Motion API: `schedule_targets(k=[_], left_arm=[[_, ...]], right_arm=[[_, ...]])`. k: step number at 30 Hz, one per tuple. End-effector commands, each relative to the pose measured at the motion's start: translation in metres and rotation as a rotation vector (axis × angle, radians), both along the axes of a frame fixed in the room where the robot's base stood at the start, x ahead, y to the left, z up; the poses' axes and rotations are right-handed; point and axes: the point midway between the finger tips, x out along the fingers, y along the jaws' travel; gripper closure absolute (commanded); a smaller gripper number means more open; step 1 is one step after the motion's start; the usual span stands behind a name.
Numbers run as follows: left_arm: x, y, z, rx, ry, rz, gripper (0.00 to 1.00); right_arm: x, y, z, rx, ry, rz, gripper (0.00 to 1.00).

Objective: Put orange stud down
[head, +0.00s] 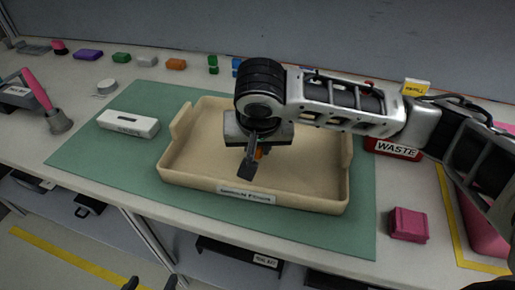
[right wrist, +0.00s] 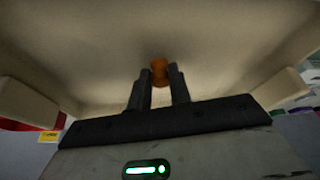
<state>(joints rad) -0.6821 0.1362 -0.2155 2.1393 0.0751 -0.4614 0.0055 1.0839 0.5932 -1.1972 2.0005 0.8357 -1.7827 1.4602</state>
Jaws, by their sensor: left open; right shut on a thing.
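The orange stud (head: 259,154) shows as a small patch beside my right gripper (head: 254,165) in the head view. In the right wrist view the stud (right wrist: 159,71) sits between the two dark fingers of my right gripper (right wrist: 160,85), which is shut on it. The gripper points down into a beige tray (head: 185,170) with a label on its front wall. I cannot tell whether the stud touches the tray floor. Two dark tips of my left gripper (head: 150,284) show at the bottom edge, apart and empty, well away from the tray.
The tray rests on a green mat (head: 80,150). A white labelled block (head: 128,124) lies to its left, and a red WASTE bin (head: 395,148) and a pink block (head: 408,224) to its right. Several coloured blocks line the back of the table. The tray's front floor looks clear.

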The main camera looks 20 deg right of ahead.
Motion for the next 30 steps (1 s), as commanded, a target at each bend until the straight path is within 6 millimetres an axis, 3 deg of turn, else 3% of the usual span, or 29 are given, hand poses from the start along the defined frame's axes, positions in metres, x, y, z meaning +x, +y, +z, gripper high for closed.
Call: schedule_targets(k=[19,20,22,30], left_arm=[[0.0,0.001,0.002,0.005,0.0,-0.001,0.33],[0.0,0.001,0.002,0.005,0.0,-0.001,0.33],[0.0,0.001,0.001,0.006,-0.001,-0.002,0.33],[0.0,0.001,0.001,0.006,-0.001,-0.002,0.33]], right_arm=[[0.0,0.0,-0.017,0.002,0.0,-0.001,1.0],[0.0,0.0,-0.017,0.001,-0.001,-0.001,0.77],[0.0,0.0,-0.017,0.001,-0.002,-0.001,0.58],[0.0,0.0,-0.016,0.001,-0.002,-0.001,0.58]])
